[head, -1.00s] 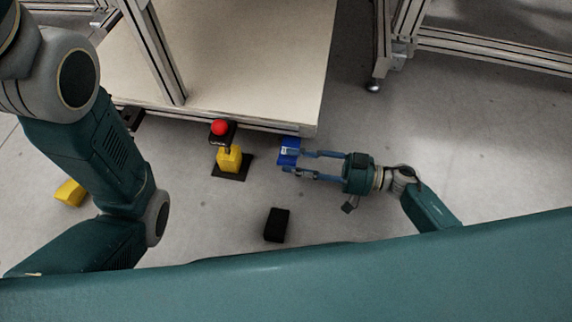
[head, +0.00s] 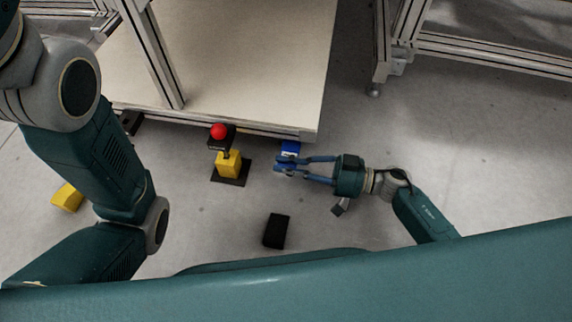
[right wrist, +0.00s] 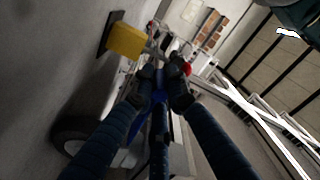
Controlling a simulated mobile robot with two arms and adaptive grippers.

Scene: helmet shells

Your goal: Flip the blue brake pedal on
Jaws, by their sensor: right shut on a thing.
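The blue brake pedal (head: 290,147) is near the floor just below the front edge of the workbench shelf, partly hidden by my right gripper. My right gripper (head: 279,164) reaches in from the right, its blue fingers nearly together beside the pedal. In the right wrist view, the fingertips (right wrist: 165,78) close on a thin blue part of the pedal (right wrist: 159,96). The pedal's exact tilt cannot be told. My left arm shows at the left, but its gripper is out of view.
A yellow post with a red knob (head: 218,131) stands on a dark base left of the pedal. A black block (head: 276,231) and a yellow block (head: 68,197) lie on the floor. The workbench shelf (head: 230,70) overhangs behind. Floor to the right is clear.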

